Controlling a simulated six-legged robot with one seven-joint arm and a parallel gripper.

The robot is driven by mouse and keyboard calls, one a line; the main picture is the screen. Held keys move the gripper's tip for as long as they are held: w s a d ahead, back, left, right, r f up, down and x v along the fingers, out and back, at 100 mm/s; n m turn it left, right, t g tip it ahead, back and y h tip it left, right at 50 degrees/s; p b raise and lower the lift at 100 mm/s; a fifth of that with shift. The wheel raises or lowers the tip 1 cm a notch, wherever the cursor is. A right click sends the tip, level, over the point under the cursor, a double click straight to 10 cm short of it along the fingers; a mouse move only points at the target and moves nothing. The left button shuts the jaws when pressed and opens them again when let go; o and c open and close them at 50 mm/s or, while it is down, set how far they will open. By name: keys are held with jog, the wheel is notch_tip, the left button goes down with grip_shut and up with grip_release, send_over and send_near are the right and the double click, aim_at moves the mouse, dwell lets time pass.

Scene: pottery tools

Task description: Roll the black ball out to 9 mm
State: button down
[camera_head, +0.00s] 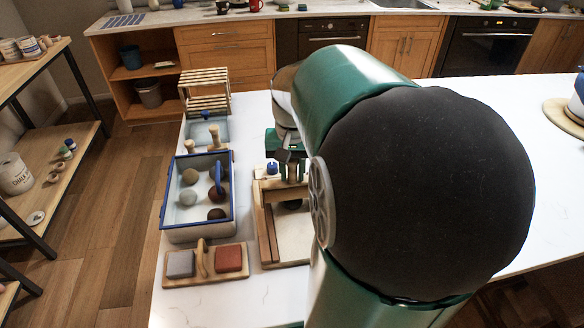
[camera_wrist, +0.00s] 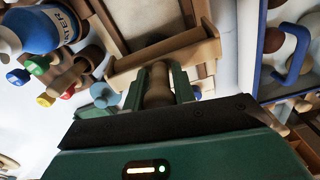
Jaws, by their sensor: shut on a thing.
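My gripper (camera_wrist: 158,88) is shut on the upright wooden handle (camera_wrist: 158,72) of a wooden crossbar tool (camera_wrist: 165,54). In the head view my gripper (camera_head: 291,172) is over the far end of a wood-railed board (camera_head: 294,238), with the crossbar (camera_head: 284,190) spanning the rails. A dark, rounded thing, likely the black ball (camera_head: 292,205), shows on the board just on the near side of the crossbar. My arm hides the right part of the board. The ball cannot be made out clearly in the wrist view.
A blue-rimmed tray (camera_head: 233,205) holding several balls stands left of the board. A wooden holder (camera_head: 204,283) with a grey and a red block is in front of it. A wooden rack (camera_head: 204,88) stands behind. A blue-labelled bottle (camera_wrist: 50,30) and coloured knobs (camera_wrist: 40,66) lie near the board.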

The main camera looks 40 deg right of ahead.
jog(key=shift+s+a, duration=0.1)
jog(key=shift+s, duration=0.05)
jog(key=shift+s+a+f, duration=0.15)
jog(key=shift+s+a, duration=0.15)
jog(key=shift+s, duration=0.2)
jog(key=shift+w, duration=0.15)
jog(key=shift+w+d+f, duration=0.2)
jog(key=shift+w+d, duration=0.15)
jog(key=shift+w, duration=0.15)
jog(key=shift+w+d, duration=0.45)
jog(key=shift+w, duration=0.15)
jog(key=shift+r, duration=0.1)
